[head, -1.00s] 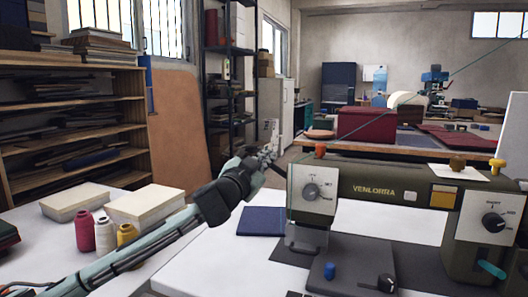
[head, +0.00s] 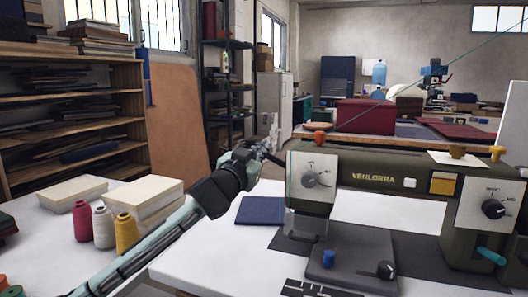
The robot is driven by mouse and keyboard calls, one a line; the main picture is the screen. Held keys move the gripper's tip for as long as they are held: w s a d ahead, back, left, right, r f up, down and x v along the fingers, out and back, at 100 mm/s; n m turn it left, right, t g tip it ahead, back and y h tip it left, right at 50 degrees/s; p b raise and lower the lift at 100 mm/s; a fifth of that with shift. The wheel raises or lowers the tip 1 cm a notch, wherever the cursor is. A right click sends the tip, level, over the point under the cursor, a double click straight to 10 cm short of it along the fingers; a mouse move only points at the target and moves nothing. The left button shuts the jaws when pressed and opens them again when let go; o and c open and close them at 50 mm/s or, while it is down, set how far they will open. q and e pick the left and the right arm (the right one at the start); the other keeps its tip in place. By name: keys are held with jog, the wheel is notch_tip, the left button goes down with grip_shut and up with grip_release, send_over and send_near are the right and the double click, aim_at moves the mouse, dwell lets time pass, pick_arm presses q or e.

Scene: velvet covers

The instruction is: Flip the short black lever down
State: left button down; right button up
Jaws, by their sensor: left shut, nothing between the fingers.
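The olive sewing machine (head: 400,180) marked VENLORRA stands on the white table at the right. A small black piece with a pale mark (head: 386,269) sits on its dark base plate, and a black knob (head: 493,208) is on its right-hand panel. I cannot tell surely which one, if either, is the short black lever. My left gripper (head: 269,152) is shut and empty, just left of the machine head's upper left corner. Whether it touches the machine is unclear. My right gripper is out of view.
A blue knob (head: 328,259) stands on the base plate and a teal lever (head: 491,256) at the lower right. Thread spools (head: 104,227) and cream blocks (head: 142,203) lie left of my arm. A navy cover (head: 260,210) lies flat left of the machine.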

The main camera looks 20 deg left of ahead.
pick_arm(q)
notch_tip(320, 180, down, 7)
jog(key=a+n+y+b, duration=0.1)
jog(key=n+b, duration=0.1)
jog(key=n, duration=0.6)
jog(key=shift+a+y+b, duration=0.3)
jog(key=shift+y+b, duration=0.1)
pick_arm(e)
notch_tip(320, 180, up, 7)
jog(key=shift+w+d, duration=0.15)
pick_arm(q)
jog(key=shift+r, duration=0.1)
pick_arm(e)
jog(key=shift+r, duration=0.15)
pick_arm(q)
notch_tip(320, 180, up, 4)
jog(key=a+p, duration=0.1)
jog(key=p, duration=0.3)
jog(key=s+f+b, duration=0.1)
jog(key=s+f, duration=0.1)
jog(key=s, duration=0.7)
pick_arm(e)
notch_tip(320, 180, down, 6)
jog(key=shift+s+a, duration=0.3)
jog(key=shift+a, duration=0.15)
pick_arm(q)
jog(key=shift+a, duration=0.1)
